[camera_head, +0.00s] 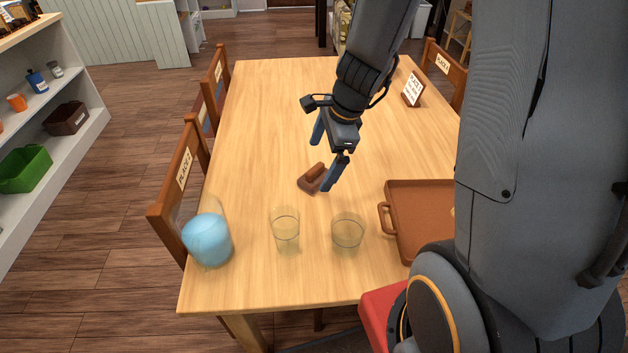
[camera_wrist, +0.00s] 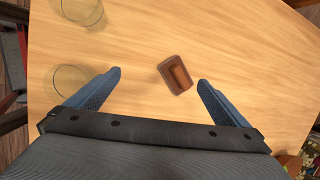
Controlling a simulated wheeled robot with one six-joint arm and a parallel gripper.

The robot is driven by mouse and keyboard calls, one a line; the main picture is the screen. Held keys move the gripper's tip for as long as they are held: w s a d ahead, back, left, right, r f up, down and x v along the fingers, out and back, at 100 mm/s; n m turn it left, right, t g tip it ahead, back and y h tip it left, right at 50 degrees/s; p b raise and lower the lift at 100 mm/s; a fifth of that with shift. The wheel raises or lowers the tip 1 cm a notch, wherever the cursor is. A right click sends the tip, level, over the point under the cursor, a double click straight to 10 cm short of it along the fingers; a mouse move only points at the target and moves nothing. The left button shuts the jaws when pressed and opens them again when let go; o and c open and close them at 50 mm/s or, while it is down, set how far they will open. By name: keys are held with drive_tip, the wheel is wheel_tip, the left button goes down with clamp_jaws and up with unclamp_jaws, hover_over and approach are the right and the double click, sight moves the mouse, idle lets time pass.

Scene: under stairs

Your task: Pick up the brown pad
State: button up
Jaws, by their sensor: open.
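The brown pad (camera_head: 313,178) lies on the wooden table, a small block with a raised grip on top. In the wrist view the pad (camera_wrist: 175,75) is turned at a slant, just beyond the fingertips and nearer the right finger. My gripper (camera_head: 325,158) is open and empty above the table, its blue fingers spread apart near the pad. In the wrist view my gripper (camera_wrist: 160,78) has nothing between its fingers. In the head view one finger covers part of the pad's right side.
Two clear glasses (camera_head: 285,230) (camera_head: 348,234) and a jar of blue stuff (camera_head: 208,238) stand along the near table edge. A brown tray (camera_head: 400,254) lies at the right. A small sign (camera_head: 412,90) stands at the back right. The table (camera_head: 262,110) is clear at the left and back.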

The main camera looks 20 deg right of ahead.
sight(316, 169)
drive_tip(key=w+d+f+m, duration=0.1)
drive_tip(key=w+f+m, duration=0.1)
drive_tip(key=m, duration=0.1)
drive_tip(key=w+d+f+m+b, duration=0.1)
drive_tip(key=w+m, duration=0.1)
drive_tip(key=m, duration=0.1)
drive_tip(key=w+d+f+m+t, duration=0.1)
drive_tip(key=w+f+m, duration=0.1)
drive_tip(key=m, duration=0.2)
drive_tip(key=shift+w+f, duration=0.2)
drive_tip(key=shift+f, duration=0.15)
drive_tip(key=shift+b+x, duration=0.55)
drive_tip(key=shift+x, duration=0.7)
drive_tip(key=x, duration=0.1)
drive_tip(key=b+x, duration=0.1)
drive_tip(key=x, duration=0.3)
drive_tip(key=shift+a, duration=0.35)
drive_tip(key=c, duration=1.2)
drive_tip(key=shift+r, duration=0.15)
wheel_tip(316, 169, up, 10)
drive_tip(key=p, duration=0.4)
